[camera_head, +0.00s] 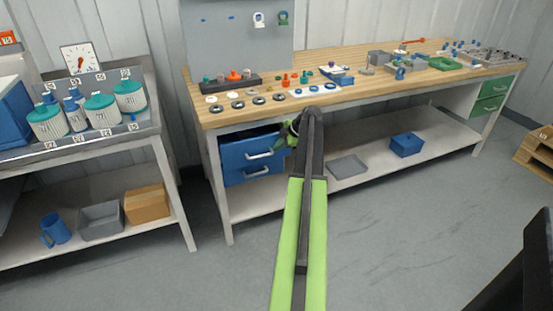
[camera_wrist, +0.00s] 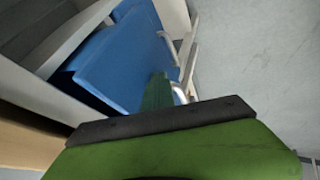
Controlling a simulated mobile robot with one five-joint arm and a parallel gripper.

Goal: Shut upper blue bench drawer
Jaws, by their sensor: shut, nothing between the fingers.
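The upper blue bench drawer (camera_head: 236,153) is at the left end under the wooden bench top. It stands partly open, with a dark gap above its front edge and a pale bar handle (camera_head: 259,155). In the wrist view its blue front (camera_wrist: 115,70) is tilted in the picture, with the dark gap beside it. The lower blue drawer (camera_head: 240,174) is directly below. My gripper (camera_head: 291,133) is shut and empty at the right end of the upper drawer. A green finger (camera_wrist: 157,92) overlaps the blue front in the wrist view; I cannot tell whether it touches.
The bench top (camera_head: 350,92) overhangs the drawers close to my gripper and carries rings and small parts. A lower shelf (camera_head: 370,170) holds a grey tray (camera_head: 348,166) and a blue box (camera_head: 406,144). Green drawers (camera_head: 492,97) are at the right. Floor in front is clear.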

